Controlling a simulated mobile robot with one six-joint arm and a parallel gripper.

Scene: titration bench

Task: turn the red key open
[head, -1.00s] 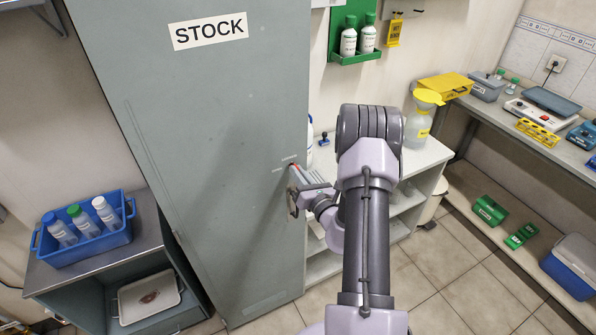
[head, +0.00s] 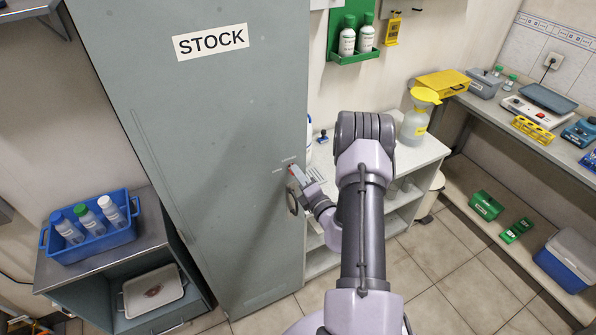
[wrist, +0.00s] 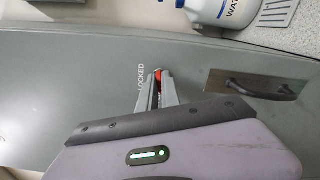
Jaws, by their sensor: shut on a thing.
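The red key (wrist: 159,76) is in the grey STOCK cabinet (head: 190,110) door, between my fingertips. Only a small red part of it shows in the wrist view, beside the printed word LOCKED (wrist: 141,88). The door's handle (head: 292,202) is just below the key in the head view.
A blue crate (head: 92,250) with several bottles stands on a bench at the left. A white shelf unit (head: 410,165) with a yellow-topped bottle (head: 417,117) is right of the cabinet. A white bottle (wrist: 222,12) shows near the door's edge. Floor at the right is clear.

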